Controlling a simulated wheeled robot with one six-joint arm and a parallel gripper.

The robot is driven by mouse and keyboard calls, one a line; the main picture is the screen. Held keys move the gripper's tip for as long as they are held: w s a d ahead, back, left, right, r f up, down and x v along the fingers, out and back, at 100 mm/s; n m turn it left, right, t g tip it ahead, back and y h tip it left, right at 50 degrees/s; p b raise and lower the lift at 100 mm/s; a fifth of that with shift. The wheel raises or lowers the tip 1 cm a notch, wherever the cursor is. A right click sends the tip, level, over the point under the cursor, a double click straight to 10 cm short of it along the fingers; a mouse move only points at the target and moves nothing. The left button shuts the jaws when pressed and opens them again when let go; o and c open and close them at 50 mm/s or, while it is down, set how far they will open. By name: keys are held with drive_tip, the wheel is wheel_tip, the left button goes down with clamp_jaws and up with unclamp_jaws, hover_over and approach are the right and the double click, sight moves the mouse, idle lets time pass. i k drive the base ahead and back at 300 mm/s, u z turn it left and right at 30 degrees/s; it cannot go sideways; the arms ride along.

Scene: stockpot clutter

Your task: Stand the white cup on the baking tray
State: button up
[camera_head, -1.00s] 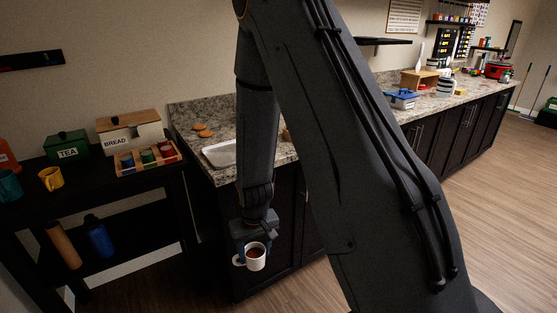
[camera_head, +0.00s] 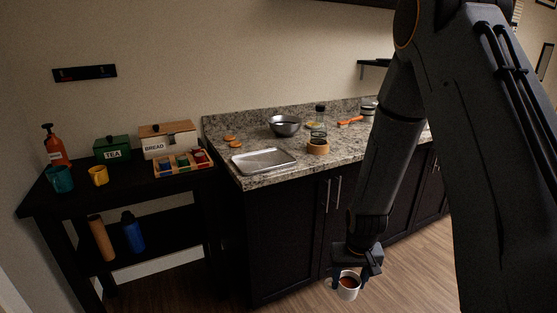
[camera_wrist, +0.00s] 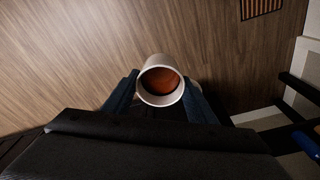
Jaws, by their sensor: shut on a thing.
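The white cup (camera_head: 348,290) holds a reddish-brown liquid and is roughly upright. My gripper (camera_head: 354,274) is shut on it, in front of the dark cabinets and below counter height. In the wrist view the cup (camera_wrist: 160,100) sits between the two blue-grey fingers of my gripper (camera_wrist: 160,98), with bare floor behind it. The baking tray (camera_head: 264,161) is a flat silver rectangle on the near left end of the granite counter, up and to the left of the cup. Its surface looks empty.
A dark side table (camera_head: 120,188) with a bread box (camera_head: 168,139) stands at left. The floor in front is clear.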

sight(277, 160)
drive_tip(key=z, duration=0.45)
drive_tip(key=i, duration=1.1)
drive_tip(key=u, duration=0.3)
